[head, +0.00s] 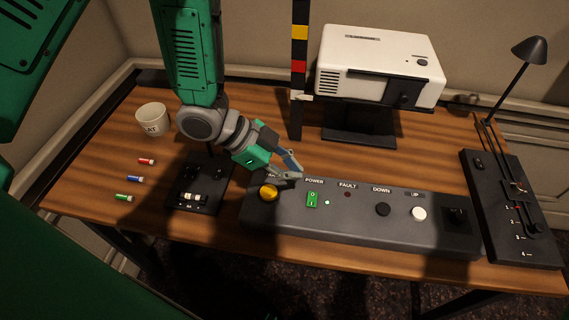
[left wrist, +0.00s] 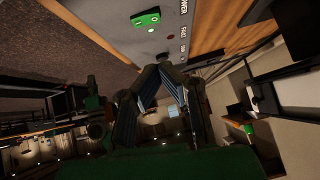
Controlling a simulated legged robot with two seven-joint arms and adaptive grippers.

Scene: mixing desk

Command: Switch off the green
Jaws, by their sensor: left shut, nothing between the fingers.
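The green rocker switch (head: 312,199) is under the POWER label on the dark control panel (head: 350,229). A small pale light (head: 327,203) glows just to its right. The switch also shows at the top of the left wrist view (left wrist: 146,18), with the glowing light (left wrist: 152,31) beside it. My left gripper (head: 297,175) is shut and empty, above the panel's back edge, up and left of the switch and apart from it. Its fingers also show in the left wrist view (left wrist: 160,72). My right gripper is not in view.
The panel also carries a yellow knob (head: 268,192), a dark FAULT light (head: 347,194), a black DOWN button (head: 383,209) and a white UP button (head: 419,214). A white projector-like box (head: 379,62) stands behind. A slider box (head: 508,205) stands right.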

